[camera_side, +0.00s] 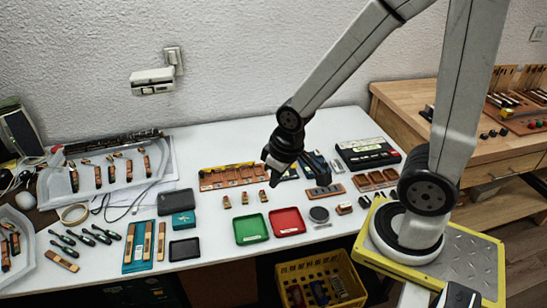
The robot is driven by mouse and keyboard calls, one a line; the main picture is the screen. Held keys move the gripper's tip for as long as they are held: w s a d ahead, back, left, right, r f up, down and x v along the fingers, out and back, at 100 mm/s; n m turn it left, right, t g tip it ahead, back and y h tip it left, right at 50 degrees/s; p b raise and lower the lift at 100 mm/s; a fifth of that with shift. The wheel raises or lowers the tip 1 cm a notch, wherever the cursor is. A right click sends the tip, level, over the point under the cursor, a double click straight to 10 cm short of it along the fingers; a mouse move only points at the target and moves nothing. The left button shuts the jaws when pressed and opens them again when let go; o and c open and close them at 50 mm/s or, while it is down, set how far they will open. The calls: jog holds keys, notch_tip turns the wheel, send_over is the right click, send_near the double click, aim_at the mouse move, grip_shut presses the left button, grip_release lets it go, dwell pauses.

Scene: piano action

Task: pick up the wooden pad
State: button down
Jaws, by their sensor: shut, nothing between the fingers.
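I cannot tell for sure which piece is the wooden pad. Three small wood-coloured pieces, one of them a small upright block (245,198), stand in a row in front of a wooden rack with a yellow edge (219,181), left of my gripper. Another small brown piece (344,208) lies to the right of a round dark dish (319,214). A longer wooden block (64,260) lies at the far left. My gripper is apart from these pieces.
A green tray (251,229) and a red tray (287,221) lie at the front middle. Brown slotted holders (376,180) and a black device (367,154) stand at the right. Clear trays (104,174) and several green-handled tools fill the left. A yellow crate (322,281) stands below the table.

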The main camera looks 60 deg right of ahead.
dwell(0.3)
jog(key=c, duration=0.7)
grip_release()
